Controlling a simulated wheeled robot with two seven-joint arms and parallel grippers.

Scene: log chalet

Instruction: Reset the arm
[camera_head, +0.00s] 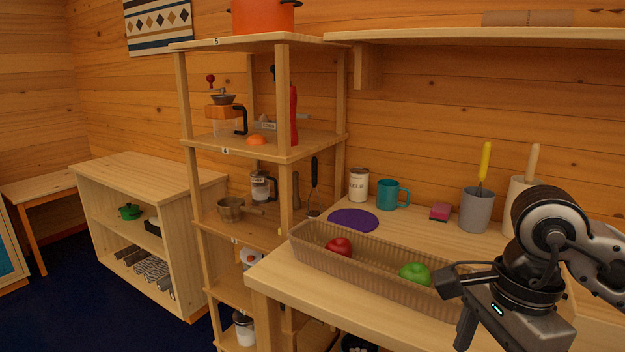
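My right arm comes in from the right edge. Its gripper (459,308) is over the front right of the wooden counter (350,309), in front of the right end of a long tan basket (365,278). Its two dark fingers stand apart, with nothing seen between them. The arm and gripper hide the basket's right end and part of the counter. A red apple (339,247) and a green apple (415,273) lie in the basket. My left gripper is not in view.
Behind the basket are a purple disc (353,220), a flour canister (358,185), a teal mug (393,195), a pink sponge (440,211) and a grey utensil cup (477,210). A loaded shelf rack (283,95) stands left of the counter. Blue floor (90,310) is open at lower left.

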